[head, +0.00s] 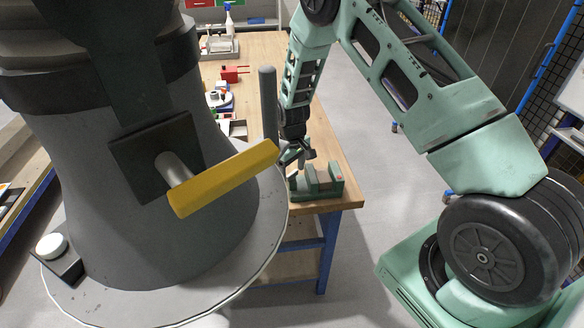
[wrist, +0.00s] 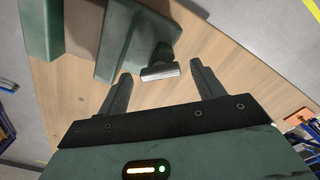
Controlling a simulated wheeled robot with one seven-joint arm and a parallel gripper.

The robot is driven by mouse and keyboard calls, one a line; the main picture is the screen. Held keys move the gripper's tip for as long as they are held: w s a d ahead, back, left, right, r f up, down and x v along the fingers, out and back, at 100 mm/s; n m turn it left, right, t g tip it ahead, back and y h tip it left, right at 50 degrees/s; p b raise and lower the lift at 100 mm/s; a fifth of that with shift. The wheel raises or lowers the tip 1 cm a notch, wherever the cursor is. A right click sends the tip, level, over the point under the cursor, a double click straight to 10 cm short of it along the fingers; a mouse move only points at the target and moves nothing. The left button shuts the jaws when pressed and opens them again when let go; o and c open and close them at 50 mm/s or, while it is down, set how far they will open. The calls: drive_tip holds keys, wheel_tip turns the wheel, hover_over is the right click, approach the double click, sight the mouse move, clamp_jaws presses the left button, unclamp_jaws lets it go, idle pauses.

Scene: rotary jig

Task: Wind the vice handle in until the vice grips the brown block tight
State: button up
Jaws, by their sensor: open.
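The green vice (head: 326,188) stands near the corner of the wooden bench. It shows in the wrist view (wrist: 128,42) at the upper left. The brown block (wrist: 80,28) lies between the vice's green jaws; its contact with them cannot be judged. The vice handle (wrist: 160,72), a short pale metal bar on a dark hub, sticks out from the vice's near end. My gripper (wrist: 163,85) is open and empty, with its fingertips on either side of the handle and apart from it. In the head view my gripper (head: 293,153) is above and beside the vice, partly hidden.
The wooden bench (head: 334,140) is clear to the right of the vice. A red object (head: 234,75), a spray bottle (head: 229,21) and trays stand farther back on it. Open grey floor (head: 370,170) lies right of the bench.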

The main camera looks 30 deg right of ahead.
drive_tip(key=shift+f, duration=0.1)
drive_tip(key=c, duration=1)
drive_tip(key=shift+m+b, duration=0.3)
drive_tip(key=m+b, duration=0.2)
drive_tip(key=m, duration=0.1)
drive_tip(key=shift+f+m, duration=0.1)
drive_tip(key=shift+m, duration=0.2)
drive_tip(key=m+b, duration=0.2)
drive_tip(key=m, duration=0.3)
drive_tip(key=shift+m, duration=0.4)
drive_tip(key=o, duration=1)
